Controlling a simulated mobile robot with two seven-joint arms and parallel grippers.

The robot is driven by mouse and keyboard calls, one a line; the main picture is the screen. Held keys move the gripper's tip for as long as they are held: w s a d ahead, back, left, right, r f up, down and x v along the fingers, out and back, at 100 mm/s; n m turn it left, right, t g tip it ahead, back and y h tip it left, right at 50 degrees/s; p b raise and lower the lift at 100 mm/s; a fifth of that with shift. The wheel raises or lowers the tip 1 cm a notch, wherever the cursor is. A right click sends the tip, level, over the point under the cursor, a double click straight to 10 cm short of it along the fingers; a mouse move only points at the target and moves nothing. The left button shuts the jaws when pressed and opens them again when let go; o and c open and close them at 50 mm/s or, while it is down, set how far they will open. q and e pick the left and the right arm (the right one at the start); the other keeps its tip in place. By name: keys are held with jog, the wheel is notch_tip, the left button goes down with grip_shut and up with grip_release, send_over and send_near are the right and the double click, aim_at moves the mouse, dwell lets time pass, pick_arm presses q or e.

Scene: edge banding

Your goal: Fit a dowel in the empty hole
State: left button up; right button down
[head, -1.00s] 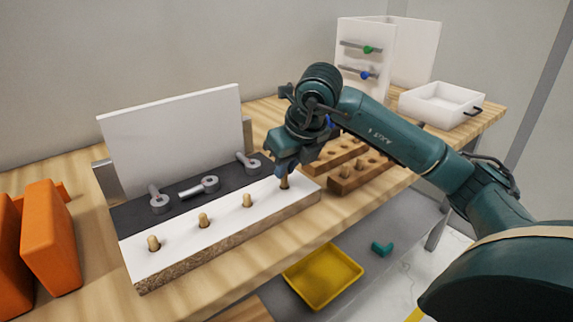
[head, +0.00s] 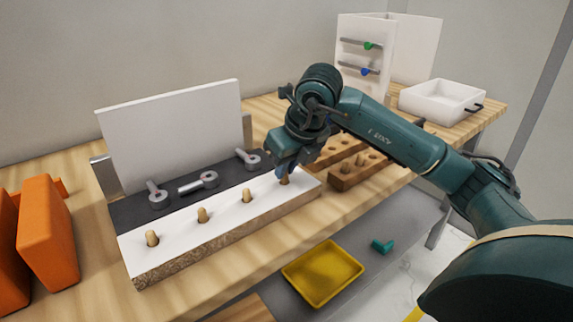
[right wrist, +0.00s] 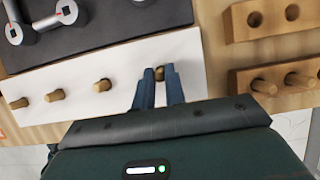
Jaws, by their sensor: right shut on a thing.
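A white-topped board (head: 215,232) lies on the workbench, with three wooden dowels standing in a row, among them one at the left end (head: 152,239) and one in the middle (head: 247,196). My right gripper (head: 284,178) is over the board's right end, shut on another dowel (right wrist: 159,74). The dowel is upright at the board's surface, in line with the others. The fingers hide most of it, and the hole under it is not visible, so I cannot tell how deep it sits. My left gripper is not in view.
Wooden blocks with holes and some dowels (head: 357,173) lie right of the board. Behind it are a dark strip with metal fittings (head: 159,198) and an upright white panel (head: 172,135). Orange blocks (head: 47,235) stand at left. A yellow tray (head: 322,272) sits below.

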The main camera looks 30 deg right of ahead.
jog(key=shift+f+b, duration=0.3)
jog(key=shift+f, duration=0.15)
dwell(0.4)
jog(key=c, duration=1.4)
grip_release()
jog(key=shift+o, duration=0.2)
jog(key=shift+r, duration=0.1)
jog(key=shift+r+p, duration=1.95)
jog(key=shift+r, duration=0.55)
jog(key=shift+f, duration=0.1)
